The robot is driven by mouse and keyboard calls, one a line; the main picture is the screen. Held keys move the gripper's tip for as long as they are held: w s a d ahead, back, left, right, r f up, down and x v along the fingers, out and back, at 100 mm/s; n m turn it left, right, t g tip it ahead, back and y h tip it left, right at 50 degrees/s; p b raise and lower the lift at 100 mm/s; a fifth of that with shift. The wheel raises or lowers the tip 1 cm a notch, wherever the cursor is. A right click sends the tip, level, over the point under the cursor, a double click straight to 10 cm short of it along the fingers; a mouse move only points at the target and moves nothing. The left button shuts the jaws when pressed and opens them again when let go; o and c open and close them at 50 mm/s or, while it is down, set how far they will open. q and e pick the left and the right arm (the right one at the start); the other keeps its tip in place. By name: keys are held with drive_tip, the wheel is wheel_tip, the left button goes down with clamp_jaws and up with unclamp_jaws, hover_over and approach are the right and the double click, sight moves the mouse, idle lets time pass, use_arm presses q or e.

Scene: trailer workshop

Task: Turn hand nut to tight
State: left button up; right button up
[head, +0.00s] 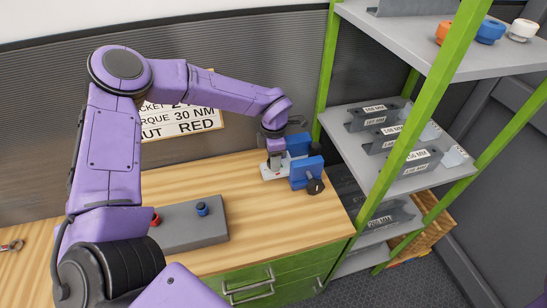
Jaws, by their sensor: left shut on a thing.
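My left gripper (276,163) reaches down from above at the back right of the bench, over a pale metal plate (270,173) beside the blue vise (302,174). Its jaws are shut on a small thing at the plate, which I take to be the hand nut. The fingers hide nearly all of it, so its colour and how far it is seated cannot be seen. The vise has a black knob (315,187) at its front and appears to hold the plate. My right gripper is out of view.
A grey block (190,232) on the wooden bench (262,228) carries a blue nut (202,208) and a red nut (155,218). A partly hidden sign (195,116) reads 30 NM and RED. A green-posted shelf (372,150) with grey brackets stands close at right.

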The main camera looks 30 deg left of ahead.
use_arm(q)
drive_tip(key=n+b, duration=0.3)
drive_tip(key=n, duration=0.3)
drive_tip(key=shift+f, duration=0.1)
drive_tip(key=n+b, duration=0.3)
drive_tip(key=n, duration=0.2)
drive_tip(key=shift+n, duration=0.3)
drive_tip(key=shift+r, duration=0.2)
drive_tip(key=o, duration=1.1)
wheel_tip(320, 180, up, 10)
drive_tip(key=shift+r+b, duration=0.25)
drive_tip(key=shift+b, duration=0.7)
